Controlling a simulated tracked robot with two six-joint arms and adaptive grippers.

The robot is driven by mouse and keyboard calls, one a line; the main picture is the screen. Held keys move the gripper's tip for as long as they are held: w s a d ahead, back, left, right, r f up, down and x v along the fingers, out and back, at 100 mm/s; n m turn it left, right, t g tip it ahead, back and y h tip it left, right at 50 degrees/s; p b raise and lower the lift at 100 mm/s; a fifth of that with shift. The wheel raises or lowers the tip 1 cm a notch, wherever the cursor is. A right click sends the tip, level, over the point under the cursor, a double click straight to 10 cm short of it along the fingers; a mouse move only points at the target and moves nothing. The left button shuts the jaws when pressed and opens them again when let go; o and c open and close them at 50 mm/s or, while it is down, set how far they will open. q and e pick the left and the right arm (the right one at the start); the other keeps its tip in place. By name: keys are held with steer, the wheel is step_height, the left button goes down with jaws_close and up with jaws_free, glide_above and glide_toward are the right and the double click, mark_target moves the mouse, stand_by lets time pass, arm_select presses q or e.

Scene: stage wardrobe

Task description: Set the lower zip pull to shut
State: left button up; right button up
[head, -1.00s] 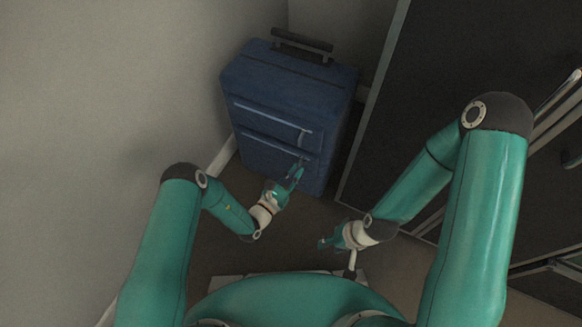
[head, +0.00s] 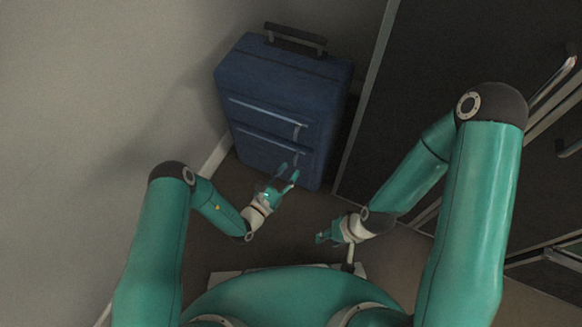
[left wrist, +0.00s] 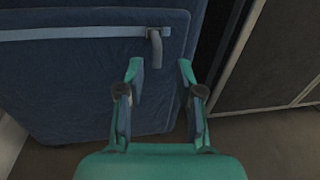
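A blue suitcase (head: 272,105) stands upright in the corner. Two pale zip lines cross its front. The lower zip pull (head: 299,157) hangs near the right end of the lower zip. In the left wrist view the pull (left wrist: 155,47) is a grey tab at the right end of a zip line. My left gripper (head: 289,170) is just below this pull, with its two fingers apart and empty; in the left wrist view the fingers (left wrist: 160,70) lie below the pull, not touching it. My right gripper (head: 322,238) is low, away from the suitcase; its small fingers do not show their gap clearly.
The upper zip pull (head: 298,131) hangs just above the lower one. The suitcase's handle (head: 295,38) is on top. A grey wall (head: 90,100) is at the left and a dark cabinet (head: 450,80) with metal handles at the right. Bare floor lies in front of the suitcase.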

arm_select(q)
steer(key=v, duration=0.9)
steer(key=shift+s+a, duration=0.1)
steer(key=shift+a, duration=0.05)
